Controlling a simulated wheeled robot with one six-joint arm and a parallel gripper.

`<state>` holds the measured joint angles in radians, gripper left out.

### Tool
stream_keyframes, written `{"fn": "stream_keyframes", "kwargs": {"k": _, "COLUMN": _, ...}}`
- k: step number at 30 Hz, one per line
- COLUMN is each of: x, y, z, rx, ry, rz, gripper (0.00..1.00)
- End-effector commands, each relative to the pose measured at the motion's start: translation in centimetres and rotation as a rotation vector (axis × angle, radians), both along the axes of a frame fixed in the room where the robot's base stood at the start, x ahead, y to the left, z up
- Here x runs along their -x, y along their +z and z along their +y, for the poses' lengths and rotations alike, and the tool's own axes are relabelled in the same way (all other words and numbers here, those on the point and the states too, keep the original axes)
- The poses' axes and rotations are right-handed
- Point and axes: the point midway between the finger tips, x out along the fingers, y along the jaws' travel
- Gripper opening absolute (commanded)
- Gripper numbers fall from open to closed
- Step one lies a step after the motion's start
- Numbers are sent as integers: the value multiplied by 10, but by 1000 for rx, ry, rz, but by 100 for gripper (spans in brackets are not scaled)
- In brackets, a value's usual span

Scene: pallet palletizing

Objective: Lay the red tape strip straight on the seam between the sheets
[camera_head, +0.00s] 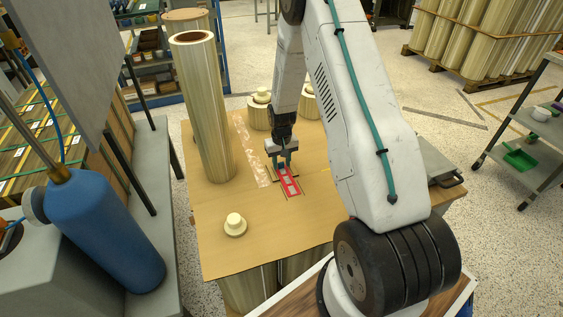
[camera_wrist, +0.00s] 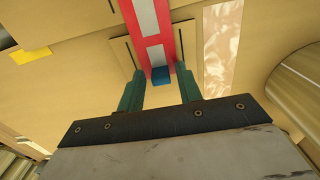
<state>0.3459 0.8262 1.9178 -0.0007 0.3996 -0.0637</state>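The red tape strip (camera_head: 290,183) lies on a thin tan square plate (camera_wrist: 121,47) on the table; it has red edges and pale panels inside. In the wrist view the strip (camera_wrist: 150,38) runs up out of the frame, with a blue block (camera_wrist: 160,75) at its near end. My gripper (camera_head: 284,162) is just over that end. In the wrist view its two green fingers (camera_wrist: 160,78) stand apart on either side of the blue block, with gaps showing. Whether they touch anything below is unclear. I cannot make out the seam between the sheets for sure.
A glossy pale strip (camera_wrist: 222,45) lies beside the plate. A blue cylinder (camera_head: 105,232) stands at left. The table's front (camera_head: 270,240) is mostly clear.

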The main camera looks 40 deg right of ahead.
Motion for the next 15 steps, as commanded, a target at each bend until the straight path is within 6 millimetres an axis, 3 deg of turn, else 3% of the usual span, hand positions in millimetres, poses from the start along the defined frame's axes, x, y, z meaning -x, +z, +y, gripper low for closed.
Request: {"fn": "stream_keyframes", "kwargs": {"k": 15, "x": 0, "y": 0, "z": 0, "rx": 0, "ry": 0, "rz": 0, "gripper": 38}}
